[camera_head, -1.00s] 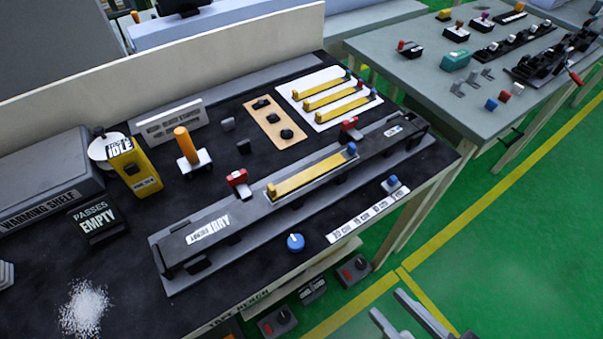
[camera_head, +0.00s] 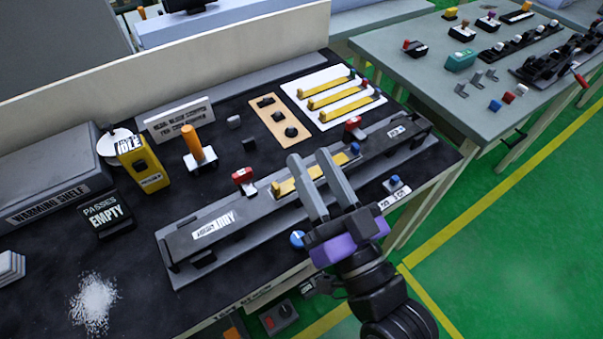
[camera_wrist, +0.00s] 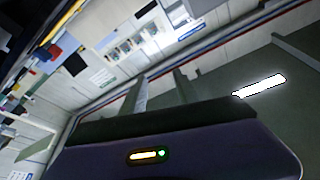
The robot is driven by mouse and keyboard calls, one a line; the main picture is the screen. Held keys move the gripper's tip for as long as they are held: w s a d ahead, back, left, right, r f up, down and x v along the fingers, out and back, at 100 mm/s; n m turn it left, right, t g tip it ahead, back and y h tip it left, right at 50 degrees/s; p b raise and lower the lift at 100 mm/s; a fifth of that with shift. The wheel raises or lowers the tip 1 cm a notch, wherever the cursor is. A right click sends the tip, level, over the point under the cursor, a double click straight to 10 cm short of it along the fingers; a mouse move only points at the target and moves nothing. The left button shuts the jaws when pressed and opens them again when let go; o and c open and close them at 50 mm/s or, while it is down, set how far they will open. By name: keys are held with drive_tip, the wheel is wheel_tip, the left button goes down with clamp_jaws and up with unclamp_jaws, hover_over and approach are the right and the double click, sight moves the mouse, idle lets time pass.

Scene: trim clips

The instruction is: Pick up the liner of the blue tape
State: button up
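A yellow strip (camera_head: 284,187) with a blue end (camera_head: 354,148) lies along the middle of the long dark fixture (camera_head: 222,221) on the bench. I cannot make out a separate liner on it. My gripper (camera_head: 309,157) has come in over the front of the bench, and in the head view its fingers cover the middle of that strip. The two fingers are spread apart with nothing between them. I cannot tell how high they are above the strip. The wrist view shows the fingers (camera_wrist: 160,88) against walls and ceiling, with none of the bench's tape parts recognisable.
Red clamps (camera_head: 244,176) stand on the fixture beside the strip. A white card (camera_head: 298,90) with several yellow strips lies behind it. An orange post (camera_head: 192,142), a yellow IDLE block (camera_head: 148,166) and white powder (camera_head: 93,300) are to the left. A blue knob (camera_head: 297,238) is in front.

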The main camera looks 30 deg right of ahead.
drive_tip(key=w+a+r+n+t+y, duration=0.1)
drive_tip(key=w+a+r+y, duration=0.3)
drive_tip(key=w+r, duration=0.35)
drive_tip(key=w+a+r+n+t+y, duration=0.1)
drive_tip(key=w+a+r+y, duration=0.3)
drive_tip(key=w+r, duration=0.3)
drive_tip(key=w+a+r+n+g+y+p, duration=0.1)
drive_tip(key=w+a+r+n+g+y, duration=0.1)
drive_tip(key=a+r+n+g+y, duration=0.3)
drive_tip(key=w+a+r+n+g+y+p, duration=0.1)
drive_tip(key=a+n+g+y, duration=0.2)
drive_tip(key=a, duration=0.4)
drive_tip(key=m+g+h, duration=0.5)
drive_tip(key=g+h, duration=0.9)
drive_tip(key=g, duration=0.1)
hover_over(275, 185)
drive_tip(key=f, duration=2.2)
drive_tip(key=shift+w+p, duration=0.25)
drive_tip(key=shift+p, duration=0.05)
wheel_tip(275, 185, down, 2)
drive_tip(key=shift+f, duration=0.1)
drive_tip(key=f, duration=0.5)
drive_tip(key=shift+s+f+p, duration=0.3)
drive_tip(key=shift+p, duration=0.05)
drive_tip(key=shift+c, duration=0.3)
